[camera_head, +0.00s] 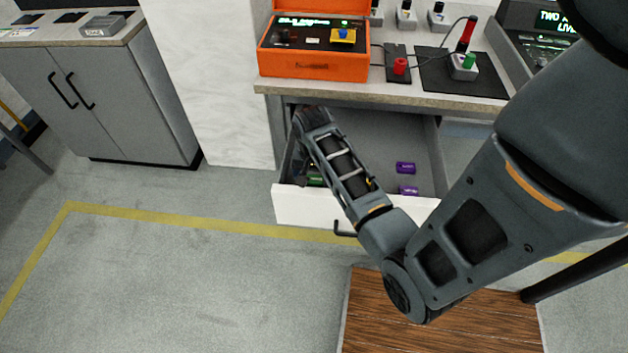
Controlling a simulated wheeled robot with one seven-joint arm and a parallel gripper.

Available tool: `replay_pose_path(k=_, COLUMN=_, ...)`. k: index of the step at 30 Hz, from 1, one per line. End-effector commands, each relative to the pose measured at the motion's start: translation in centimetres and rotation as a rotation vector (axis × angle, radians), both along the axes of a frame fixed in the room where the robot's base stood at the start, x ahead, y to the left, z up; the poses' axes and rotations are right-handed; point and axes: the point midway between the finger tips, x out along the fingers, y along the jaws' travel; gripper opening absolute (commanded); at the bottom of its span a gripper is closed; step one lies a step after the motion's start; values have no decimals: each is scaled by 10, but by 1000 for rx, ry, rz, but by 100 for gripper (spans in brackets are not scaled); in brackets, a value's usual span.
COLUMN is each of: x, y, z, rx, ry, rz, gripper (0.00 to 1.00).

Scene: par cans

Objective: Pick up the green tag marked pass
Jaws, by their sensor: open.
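A green tag (316,181) lies in the left front part of the open drawer (300,206). My forearm covers part of it, and I cannot read its marking. My gripper (298,165) hangs at the drawer's left side, close to the green tag and up and left of it in the picture. Its dark fingers are partly hidden by my wrist and forearm. It is open, and nothing shows held in it.
Two purple tags (405,167) lie farther right in the drawer. The worktop (440,95) overhangs the drawer's back and carries an orange case (312,62) and several small devices. A grey cabinet (110,105) stands left. The floor in front left is clear.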

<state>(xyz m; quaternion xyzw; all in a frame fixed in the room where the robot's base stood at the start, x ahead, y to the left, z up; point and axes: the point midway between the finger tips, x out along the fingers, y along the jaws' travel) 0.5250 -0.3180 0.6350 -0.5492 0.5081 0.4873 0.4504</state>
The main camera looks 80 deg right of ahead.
Motion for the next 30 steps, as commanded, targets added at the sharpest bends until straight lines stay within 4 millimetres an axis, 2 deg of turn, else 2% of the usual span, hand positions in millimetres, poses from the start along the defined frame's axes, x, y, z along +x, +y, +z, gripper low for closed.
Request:
replay_pose_path(k=3, x=0, y=-1, z=-8, rx=0, ry=0, rz=0, gripper=85)
replay_pose_path(k=10, x=0, y=-1, z=-8, rx=-1, ry=0, rz=0, gripper=84)
replay_pose_path(k=27, x=0, y=-1, z=-8, rx=-1, ry=0, rz=0, gripper=30)
replay_pose_path(k=30, x=0, y=-1, z=-8, rx=-1, ry=0, rz=0, gripper=25)
